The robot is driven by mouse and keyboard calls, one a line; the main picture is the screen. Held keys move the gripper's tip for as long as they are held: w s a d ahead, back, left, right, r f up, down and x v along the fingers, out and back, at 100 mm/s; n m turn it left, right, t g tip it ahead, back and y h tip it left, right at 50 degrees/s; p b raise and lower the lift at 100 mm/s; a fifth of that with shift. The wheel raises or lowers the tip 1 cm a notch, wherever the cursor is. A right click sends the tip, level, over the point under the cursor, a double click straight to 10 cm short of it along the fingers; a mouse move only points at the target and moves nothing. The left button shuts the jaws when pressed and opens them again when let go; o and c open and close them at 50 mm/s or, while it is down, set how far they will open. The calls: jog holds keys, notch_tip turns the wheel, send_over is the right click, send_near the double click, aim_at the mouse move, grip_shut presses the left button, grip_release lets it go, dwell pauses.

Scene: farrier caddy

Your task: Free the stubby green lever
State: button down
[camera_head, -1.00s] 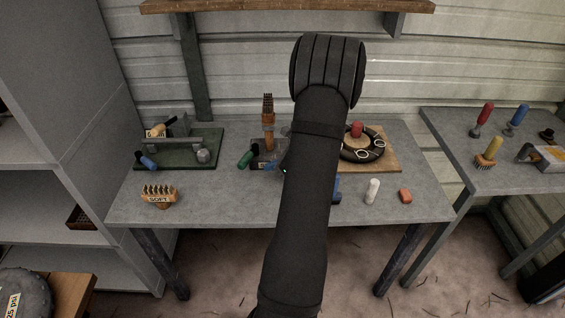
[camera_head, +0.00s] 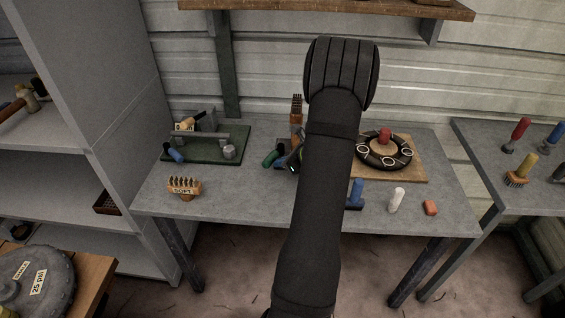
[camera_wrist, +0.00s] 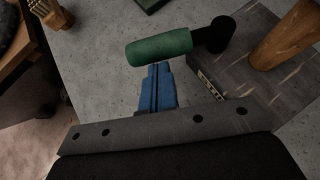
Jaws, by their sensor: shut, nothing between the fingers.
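The stubby green lever (camera_wrist: 160,48) is a short green grip on a black elbow (camera_wrist: 215,35) at the edge of a dark grey block (camera_wrist: 240,65). It lies across the top middle of the wrist view. In the head view the green lever (camera_head: 271,158) sits left of my forearm. My gripper (camera_wrist: 158,68) has blue fingers, closed together and empty. Their tips are just below the green grip in the wrist view; I cannot tell whether they touch it. In the head view my arm hides most of the block.
A thick wooden post (camera_wrist: 288,38) rises from the block, right of the lever. On the table stand a green tray (camera_head: 240,142), a SOFT brush (camera_head: 184,187), a black ring (camera_head: 404,161) on a board, and a blue piece (camera_head: 356,193). The front left is fairly clear.

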aim_at(269, 161)
jog(key=shift+a, duration=0.25)
jog(key=shift+a+m+t+h, duration=0.65)
jog(key=shift+m+t, duration=0.25)
jog(key=shift+m, duration=0.2)
jog(key=shift+w+a, duration=0.2)
jog(key=shift+a, duration=0.5)
jog(key=shift+w+a, duration=0.2)
jog(key=shift+a, duration=0.6)
jog(key=shift+s+d+f, duration=0.1)
jog(key=shift+s+d, duration=0.15)
jog(key=shift+s, duration=0.1)
jog(key=shift+s+d+f, duration=0.25)
jog(key=shift+s+d, duration=0.7)
jog(key=shift+s, duration=0.25)
jog(key=s+d+r, duration=0.4)
jog(key=s+r, duration=0.2)
jog(key=shift+s+d, duration=0.3)
jog(key=shift+s, duration=0.05)
